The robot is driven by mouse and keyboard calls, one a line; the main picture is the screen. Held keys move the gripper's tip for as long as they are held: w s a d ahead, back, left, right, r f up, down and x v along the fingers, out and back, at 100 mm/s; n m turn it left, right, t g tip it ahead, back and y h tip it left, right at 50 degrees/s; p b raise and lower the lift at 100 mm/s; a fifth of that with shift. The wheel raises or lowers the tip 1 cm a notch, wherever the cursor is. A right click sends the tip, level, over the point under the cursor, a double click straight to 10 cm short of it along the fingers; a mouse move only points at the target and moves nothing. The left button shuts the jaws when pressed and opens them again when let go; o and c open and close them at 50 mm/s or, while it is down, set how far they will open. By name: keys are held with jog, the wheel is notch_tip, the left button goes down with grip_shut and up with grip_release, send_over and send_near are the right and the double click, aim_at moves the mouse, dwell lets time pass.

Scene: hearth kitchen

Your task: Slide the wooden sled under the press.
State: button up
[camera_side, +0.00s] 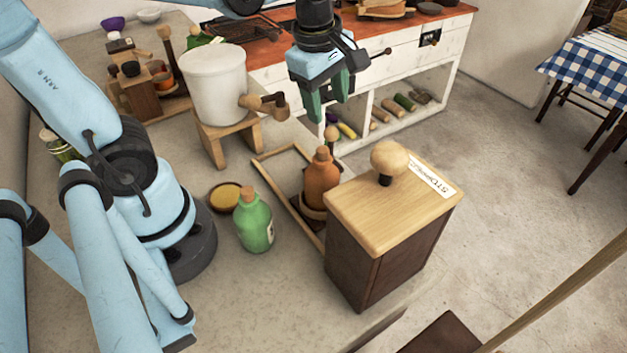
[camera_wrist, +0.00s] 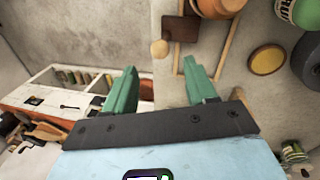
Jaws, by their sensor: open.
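The dark wooden sled (camera_wrist: 180,28) lies between pale wooden rails (camera_side: 276,178) on the counter. Its round-topped handle (camera_side: 331,133) stands at the far end, and it also shows in the wrist view (camera_wrist: 159,48). An orange-brown corked bottle (camera_side: 321,180) stands on the sled. A dark wooden box with a pale lid and round knob (camera_side: 395,215), seemingly the press, stands at the near end and hides part of the rails. My gripper (camera_side: 326,108) is open and empty, above and apart from the handle; its green fingertips (camera_wrist: 161,68) spread on either side of it in the wrist view.
A green corked bottle (camera_side: 253,222) and a yellow-filled dish (camera_side: 226,196) stand left of the rails. A white pot (camera_side: 213,85) on a wooden stand, with a wooden tap, is behind them. A white shelf unit (camera_side: 375,125) stands beyond the counter edge.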

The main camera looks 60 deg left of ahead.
aim_at(331, 129)
jog(key=shift+w+a+f, duration=0.1)
jog(key=shift+w+f, duration=0.1)
jog(key=shift+f, duration=0.95)
jog(key=shift+w+d+f, duration=0.1)
jog(key=shift+w+f, duration=0.1)
jog(key=shift+f, duration=0.9)
jog(key=shift+w+a+f, duration=0.1)
jog(key=shift+w+f, duration=0.1)
jog(key=shift+f, duration=0.95)
grip_shut()
